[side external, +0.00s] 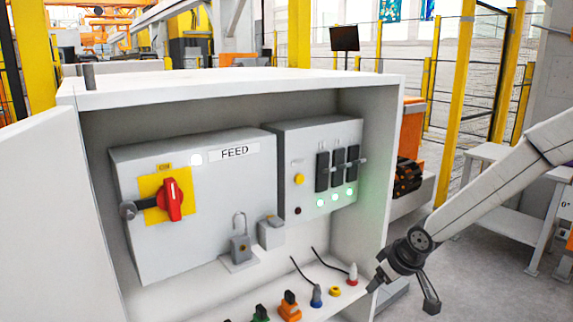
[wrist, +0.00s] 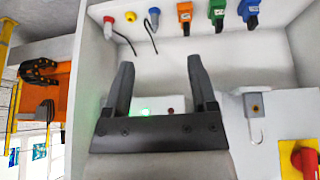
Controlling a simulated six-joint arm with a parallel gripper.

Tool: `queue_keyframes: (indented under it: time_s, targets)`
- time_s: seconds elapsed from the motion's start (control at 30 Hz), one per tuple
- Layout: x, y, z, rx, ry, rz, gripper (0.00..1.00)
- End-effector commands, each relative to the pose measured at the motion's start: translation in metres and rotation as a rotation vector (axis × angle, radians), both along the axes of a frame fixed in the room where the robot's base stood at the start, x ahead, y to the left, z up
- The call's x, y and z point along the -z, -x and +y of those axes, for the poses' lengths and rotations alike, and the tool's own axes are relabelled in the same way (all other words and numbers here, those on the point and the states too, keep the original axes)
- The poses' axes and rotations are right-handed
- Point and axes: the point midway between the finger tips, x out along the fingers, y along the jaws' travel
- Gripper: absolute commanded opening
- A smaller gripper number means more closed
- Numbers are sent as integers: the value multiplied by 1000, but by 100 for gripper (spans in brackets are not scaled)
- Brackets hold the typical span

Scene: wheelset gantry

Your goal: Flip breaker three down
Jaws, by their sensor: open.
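The breaker box (side external: 312,135) is the grey box on the right inside the white cabinet. Three black breakers stand side by side on it: a left one (side external: 322,173), a middle one (side external: 338,172) and a right one (side external: 353,166). A lit green lamp (side external: 349,191) sits below each. Their numbers are too small to read. My gripper (side external: 402,297) is open and empty, in front of the cabinet's lower right, below and apart from the breakers. In the wrist view my gripper (wrist: 161,64) shows two spread fingers; its base hides the breakers, with a green glow showing above it.
A red rotary switch (side external: 172,199) and a padlock (side external: 240,248) are on the left FEED box (side external: 200,220). Several coloured plugs, including a blue one (side external: 316,296), line the cabinet floor with loose black cables. The cabinet's right wall (side external: 385,170) stands near my gripper.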

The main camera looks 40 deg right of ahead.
Motion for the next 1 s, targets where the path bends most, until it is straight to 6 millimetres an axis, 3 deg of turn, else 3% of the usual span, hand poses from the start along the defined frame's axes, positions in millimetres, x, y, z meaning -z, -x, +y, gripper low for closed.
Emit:
queue_keyframes:
  time_s: [0.2, 0.5, 0.63, 0.8, 1.0]
  targets:
    - [-30, -88, -61, 60, 38, -297, 74]
    - [-81, -174, -149, 59, 55, -699, 74]
    - [-101, -194, -186, 28, 49, -855, 74]
    - [-120, -206, -221, -31, 31, -1007, 74]
    - [-130, -208, -240, -77, 12, -1090, 74]
